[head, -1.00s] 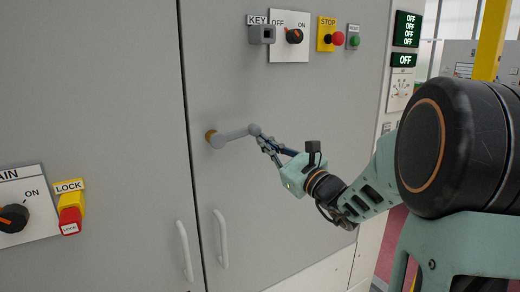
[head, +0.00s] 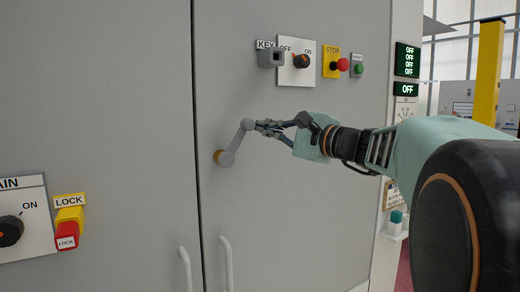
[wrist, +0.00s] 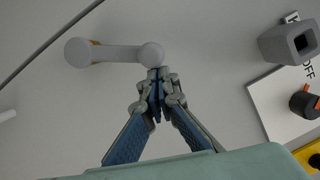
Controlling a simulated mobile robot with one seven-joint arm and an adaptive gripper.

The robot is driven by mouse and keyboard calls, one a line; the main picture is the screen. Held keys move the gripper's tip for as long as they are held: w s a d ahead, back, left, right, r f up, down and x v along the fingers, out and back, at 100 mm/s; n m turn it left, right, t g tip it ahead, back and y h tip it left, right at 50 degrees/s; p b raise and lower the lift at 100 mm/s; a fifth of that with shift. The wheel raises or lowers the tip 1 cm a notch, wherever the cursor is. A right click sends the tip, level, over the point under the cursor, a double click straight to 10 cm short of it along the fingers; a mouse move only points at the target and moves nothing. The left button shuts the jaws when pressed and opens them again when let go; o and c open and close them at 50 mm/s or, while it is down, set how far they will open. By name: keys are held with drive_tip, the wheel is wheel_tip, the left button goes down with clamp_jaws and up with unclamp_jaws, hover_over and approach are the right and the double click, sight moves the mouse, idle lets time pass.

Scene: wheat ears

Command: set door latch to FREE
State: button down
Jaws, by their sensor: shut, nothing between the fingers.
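The door latch is a grey crank lever (head: 236,143) with a brass-coloured collar at its pivot, on the right-hand grey cabinet door. Its arm slants up and to the right from the pivot to a rounded knob end. My gripper (head: 262,127) is shut and empty, with its fingertips at the knob end, touching or very near it. In the wrist view, the lever (wrist: 115,53) lies across the top, and my shut fingertips (wrist: 158,75) are just below its knob. No FREE marking is readable in these frames.
Above the latch are a key block (head: 271,57), an OFF/ON rotary switch (head: 301,62), a yellow STOP button (head: 336,65) and a green button (head: 358,69). A door handle (head: 226,262) stands below. A red LOCK device (head: 68,228) is at left.

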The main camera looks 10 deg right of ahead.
drive_tip(key=s+a+r+n+g+b, duration=0.1)
drive_tip(key=a+r+n+b, duration=0.2)
drive_tip(key=a+n, duration=0.2)
drive_tip(key=shift+s+a+r+n+g+b, duration=0.3)
drive_tip(key=shift+s+a+n+b, duration=0.1)
drive_tip(key=shift+n, duration=0.5)
drive_tip(key=shift+d, duration=0.15)
